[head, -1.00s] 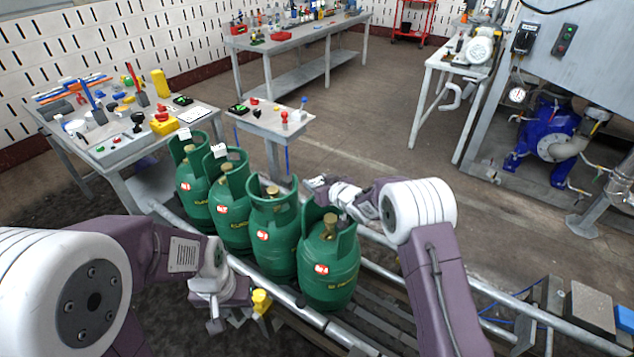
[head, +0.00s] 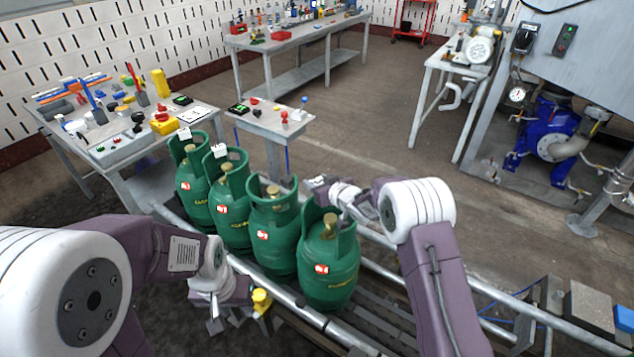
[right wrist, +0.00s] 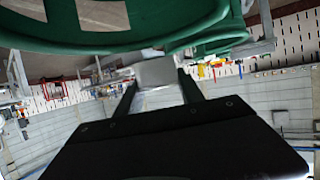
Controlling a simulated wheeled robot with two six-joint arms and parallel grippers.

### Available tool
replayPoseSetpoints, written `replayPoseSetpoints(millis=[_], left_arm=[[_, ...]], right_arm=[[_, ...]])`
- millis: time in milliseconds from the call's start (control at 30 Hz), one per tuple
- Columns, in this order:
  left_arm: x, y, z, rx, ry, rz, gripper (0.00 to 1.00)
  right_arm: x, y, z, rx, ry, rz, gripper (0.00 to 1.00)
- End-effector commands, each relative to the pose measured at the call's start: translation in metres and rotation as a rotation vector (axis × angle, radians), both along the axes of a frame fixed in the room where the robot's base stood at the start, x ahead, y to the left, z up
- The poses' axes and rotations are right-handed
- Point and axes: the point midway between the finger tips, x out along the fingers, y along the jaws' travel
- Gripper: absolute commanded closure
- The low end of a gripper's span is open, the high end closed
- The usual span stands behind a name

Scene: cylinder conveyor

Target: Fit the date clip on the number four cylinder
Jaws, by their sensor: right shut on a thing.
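Several green cylinders stand upright in a row on the conveyor, from a far-left one (head: 191,185) to the nearest, rightmost one (head: 328,270). White clips sit on the collars of the far-left cylinder (head: 184,134) and the one beside it (head: 220,151); I see none on the two nearer collars. My right gripper (head: 316,184) is behind the two nearer collars, shut on a pale grey block, apparently the date clip (right wrist: 157,73). In the right wrist view a green collar (right wrist: 110,35) is close above it. My left gripper (head: 216,320) is low by the conveyor's near rail; its fingers are unclear.
A yellow knob (head: 261,299) is beside my left gripper at the near rail (head: 285,296). A cluttered table (head: 100,150) stands at the left and a small table (head: 270,122) behind the cylinders. Open floor (head: 370,120) lies beyond the conveyor.

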Motion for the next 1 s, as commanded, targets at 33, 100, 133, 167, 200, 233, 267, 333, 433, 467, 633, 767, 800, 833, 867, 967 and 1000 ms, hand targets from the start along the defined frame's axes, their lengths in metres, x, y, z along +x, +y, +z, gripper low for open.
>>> replayPoseSetpoints(millis=[33, 100, 133, 167, 200, 233, 267, 333, 433, 467, 633, 767, 800, 833, 867, 967, 1000], left_arm=[[0.0, 0.0, 0.0, 0.0, 0.0, 0.0, 0.64], [0.0, 0.0, 0.002, 0.0, 0.0, 0.0, 0.64], [0.0, 0.0, 0.002, 0.0, 0.0, 0.0, 0.64], [0.0, 0.0, 0.002, 0.0, 0.0, 0.0, 0.64], [0.0, 0.0, 0.002, 0.0, 0.0, 0.0, 0.64], [0.0, 0.0, 0.002, 0.0, 0.0, 0.0, 0.64], [0.0, 0.0, 0.002, 0.0, 0.0, 0.0, 0.64], [0.0, 0.0, 0.002, 0.0, 0.0, 0.0, 0.64], [0.0, 0.0, 0.001, 0.0, 0.0, 0.0, 0.64], [0.0, 0.0, 0.0, 0.0, 0.0, 0.0, 0.64], [0.0, 0.0, -0.003, 0.0, 0.0, 0.0, 0.64], [0.0, 0.0, -0.006, 0.0, 0.0, 0.0, 0.64], [0.0, 0.0, -0.006, 0.0, 0.0, 0.0, 0.64], [0.0, 0.0, -0.007, 0.0, 0.0, 0.0, 0.64], [0.0, 0.0, -0.007, 0.0, 0.0, 0.0, 0.64], [0.0, 0.0, -0.009, 0.0, 0.0, 0.0, 0.64], [0.0, 0.0, -0.01, 0.0, 0.0, 0.0, 0.64]], right_arm=[[0.0, 0.0, 0.0, 0.0, 0.0, 0.0, 0.93], [0.0, 0.0, 0.001, 0.0, 0.0, 0.0, 0.93], [0.0, 0.0, 0.001, 0.0, 0.0, 0.0, 0.93], [0.0, 0.0, 0.001, 0.0, 0.0, 0.0, 0.93], [0.0, 0.0, 0.0, 0.0, 0.0, 0.0, 0.93], [0.0, 0.0, 0.0, 0.0, 0.0, 0.0, 0.93], [0.0, 0.0, 0.0, 0.0, 0.0, 0.0, 0.93], [0.0, 0.0, 0.0, 0.0, 0.0, 0.0, 0.93], [0.0, 0.0, -0.001, 0.0, 0.0, 0.0, 0.93], [0.0, 0.0, -0.001, 0.0, 0.0, 0.0, 0.93], [0.0, 0.0, -0.006, 0.0, 0.0, 0.0, 0.93], [0.0, 0.0, -0.009, 0.0, 0.0, 0.0, 0.93], [0.0, 0.0, -0.01, 0.0, 0.0, 0.0, 0.93], [0.0, 0.0, -0.011, 0.0, 0.0, 0.0, 0.93], [0.0, 0.0, -0.012, 0.0, 0.0, 0.0, 0.93], [0.0, 0.0, -0.014, 0.0, 0.0, 0.0, 0.93], [0.0, 0.0, -0.015, 0.0, 0.0, 0.0, 0.93]])
